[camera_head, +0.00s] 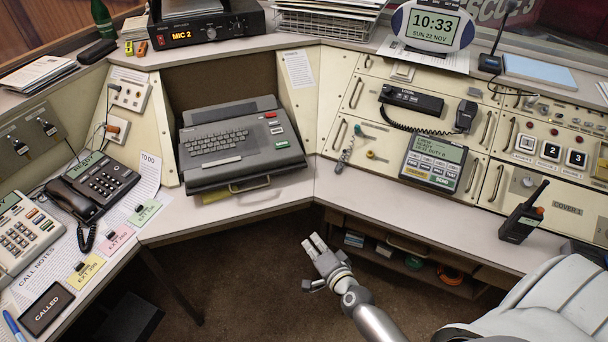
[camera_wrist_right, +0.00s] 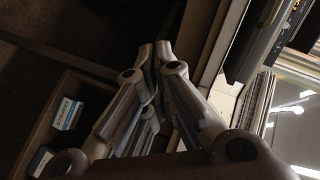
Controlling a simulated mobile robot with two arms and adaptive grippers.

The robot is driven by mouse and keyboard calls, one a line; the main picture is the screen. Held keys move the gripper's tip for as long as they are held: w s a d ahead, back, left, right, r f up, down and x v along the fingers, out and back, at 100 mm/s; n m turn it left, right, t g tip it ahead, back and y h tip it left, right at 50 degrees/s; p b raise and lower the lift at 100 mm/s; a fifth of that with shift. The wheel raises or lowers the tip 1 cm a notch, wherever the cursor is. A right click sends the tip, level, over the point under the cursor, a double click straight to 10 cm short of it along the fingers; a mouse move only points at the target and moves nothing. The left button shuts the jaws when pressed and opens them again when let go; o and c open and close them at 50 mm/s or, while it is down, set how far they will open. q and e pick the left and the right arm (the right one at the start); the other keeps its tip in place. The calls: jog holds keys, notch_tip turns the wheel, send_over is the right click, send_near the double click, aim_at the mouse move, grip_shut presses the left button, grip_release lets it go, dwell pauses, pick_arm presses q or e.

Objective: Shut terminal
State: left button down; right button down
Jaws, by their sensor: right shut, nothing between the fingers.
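The terminal (camera_head: 236,142) is a dark grey unit in the alcove at the middle of the desk in the head view. Its keyboard is exposed, with a red and a green key on its right side. A dark flat section lies along its back edge, and a pale handle (camera_head: 249,186) shows at its front. My right gripper (camera_head: 314,243) is below and to the right of the terminal, over the floor in front of the desk, apart from it. It is shut and empty; its closed fingers also show in the right wrist view (camera_wrist_right: 152,50). My left gripper is out of view.
The desk edge (camera_head: 345,205) and the shelf under it (camera_head: 390,240) lie beyond my right gripper. A phone (camera_head: 95,185) and paper notes are on the left desk. A keypad unit (camera_head: 433,162) and a radio (camera_head: 522,215) are on the right. The floor (camera_head: 235,260) is open.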

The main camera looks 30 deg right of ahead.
jog(key=w+d+r+m+t+h+b, duration=0.1)
jog(key=w+d+r+m+t, duration=0.15)
jog(key=r, duration=0.35)
jog(key=w+d+r+m+t+h+b, duration=0.1)
jog(key=r+m, duration=0.2)
jog(key=r, duration=0.3)
send_near(302, 158)
jog(key=shift+m, duration=0.25)
jog(key=w, duration=0.6)
jog(key=shift+d+f+b, duration=0.1)
jog(key=shift+d+b, duration=0.15)
jog(key=shift+b, duration=0.05)
jog(key=shift+w+d, duration=0.1)
jog(key=shift+w, duration=0.5)
